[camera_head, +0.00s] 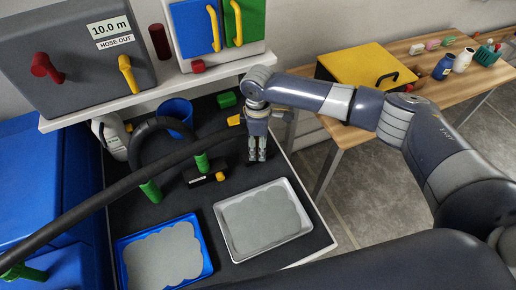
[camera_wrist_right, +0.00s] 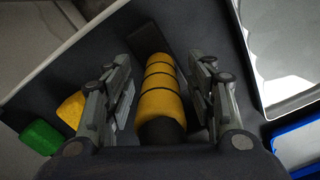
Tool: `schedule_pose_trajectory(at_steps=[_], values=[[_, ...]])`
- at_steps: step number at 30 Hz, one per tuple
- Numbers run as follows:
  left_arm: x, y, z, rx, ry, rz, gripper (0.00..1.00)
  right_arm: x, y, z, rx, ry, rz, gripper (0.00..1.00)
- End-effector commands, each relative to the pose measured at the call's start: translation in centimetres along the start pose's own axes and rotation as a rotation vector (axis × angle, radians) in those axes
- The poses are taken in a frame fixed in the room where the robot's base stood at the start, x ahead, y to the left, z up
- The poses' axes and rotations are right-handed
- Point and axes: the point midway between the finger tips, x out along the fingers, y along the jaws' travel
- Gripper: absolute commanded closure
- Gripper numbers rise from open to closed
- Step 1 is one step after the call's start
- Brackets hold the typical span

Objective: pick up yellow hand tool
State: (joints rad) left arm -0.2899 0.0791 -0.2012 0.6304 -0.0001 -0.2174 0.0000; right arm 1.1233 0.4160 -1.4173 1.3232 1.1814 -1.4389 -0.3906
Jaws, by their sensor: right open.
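The yellow hand tool (camera_wrist_right: 161,90) shows in the right wrist view. It has a yellow grip with black bands, a dark butt end toward the gripper and a dark flat part at its far end. My right gripper (camera_wrist_right: 160,105) is open, with one finger on each side of the grip and a gap to it. In the head view my right gripper (camera_head: 257,156) points down over the dark mat, and the tool is hidden there or too small to make out. My left gripper is not in view.
A yellow piece (camera_head: 235,119) and a green block (camera_head: 227,99) lie near the gripper. A white tray (camera_head: 221,228) and a blue tray (camera_head: 207,262) lie in front. A dark hose (camera_head: 110,185) crosses at left, beside a blue bucket (camera_head: 176,108). A wooden table (camera_head: 345,131) stands at right.

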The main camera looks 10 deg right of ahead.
Motion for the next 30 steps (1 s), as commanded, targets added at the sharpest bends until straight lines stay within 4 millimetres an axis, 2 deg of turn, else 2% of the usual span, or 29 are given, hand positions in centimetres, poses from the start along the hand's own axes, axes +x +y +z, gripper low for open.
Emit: schedule_pose_trajectory(at_steps=[3, 4, 10, 23, 30], values=[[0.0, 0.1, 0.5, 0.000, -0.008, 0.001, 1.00, 0.0, 0.0, 0.0, 0.000, 0.000, 0.000, 0.49], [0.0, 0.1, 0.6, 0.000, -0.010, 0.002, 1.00, 0.0, 0.0, 0.0, 0.000, 0.000, 0.000, 0.53], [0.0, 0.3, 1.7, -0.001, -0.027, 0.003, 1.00, 0.0, 0.0, 0.0, 0.000, 0.000, 0.000, 0.99], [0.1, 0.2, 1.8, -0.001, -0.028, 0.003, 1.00, -0.5, 0.0, 0.0, -0.001, 0.001, 0.001, 1.00], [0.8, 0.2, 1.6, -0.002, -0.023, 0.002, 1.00, -3.0, 0.1, -0.1, 0.000, 0.003, 0.003, 1.00]])
